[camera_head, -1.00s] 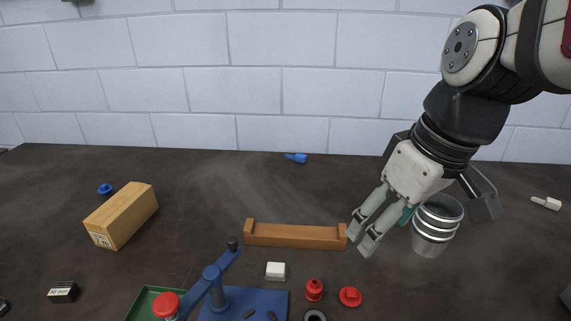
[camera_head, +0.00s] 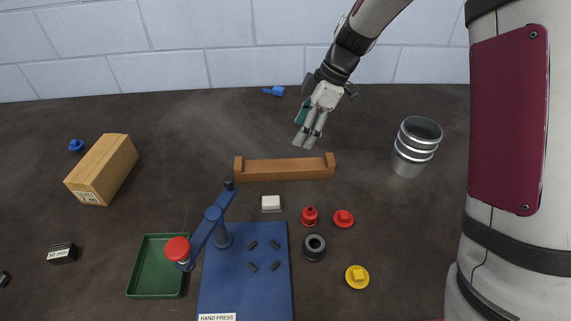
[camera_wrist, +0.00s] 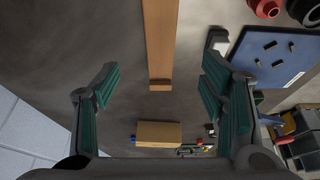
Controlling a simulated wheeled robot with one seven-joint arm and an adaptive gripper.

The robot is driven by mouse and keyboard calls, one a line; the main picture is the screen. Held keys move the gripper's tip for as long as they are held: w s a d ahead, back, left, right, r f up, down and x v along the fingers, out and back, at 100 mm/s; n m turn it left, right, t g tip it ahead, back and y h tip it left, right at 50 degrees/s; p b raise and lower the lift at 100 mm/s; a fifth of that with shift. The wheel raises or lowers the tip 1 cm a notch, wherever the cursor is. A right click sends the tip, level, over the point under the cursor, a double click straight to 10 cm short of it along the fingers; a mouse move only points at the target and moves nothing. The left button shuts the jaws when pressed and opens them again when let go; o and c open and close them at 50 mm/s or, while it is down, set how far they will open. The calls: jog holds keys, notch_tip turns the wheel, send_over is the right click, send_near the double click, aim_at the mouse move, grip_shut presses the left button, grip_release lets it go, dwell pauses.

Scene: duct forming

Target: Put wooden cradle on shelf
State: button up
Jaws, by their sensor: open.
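The wooden cradle (camera_head: 285,170) is a long brown piece with a raised block at each end. It lies on the dark table near the middle of the head view. My gripper (camera_head: 307,141) is open and empty, above and just behind the cradle's right half. In the wrist view the cradle (camera_wrist: 158,45) runs lengthwise between the two open fingers of my gripper (camera_wrist: 160,95), below them and apart from them. I cannot make out a shelf in these views.
A cardboard box (camera_head: 103,169) stands at the left and a metal canister (camera_head: 416,147) at the right. In front are a blue hand press (camera_head: 245,285), a green tray (camera_head: 149,288), a white block (camera_head: 271,204) and red parts (camera_head: 309,216). A blue item (camera_head: 274,91) lies behind.

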aim_at(283, 164)
jog(key=p+x, duration=0.1)
jog(key=x, duration=1.3)
grip_shut()
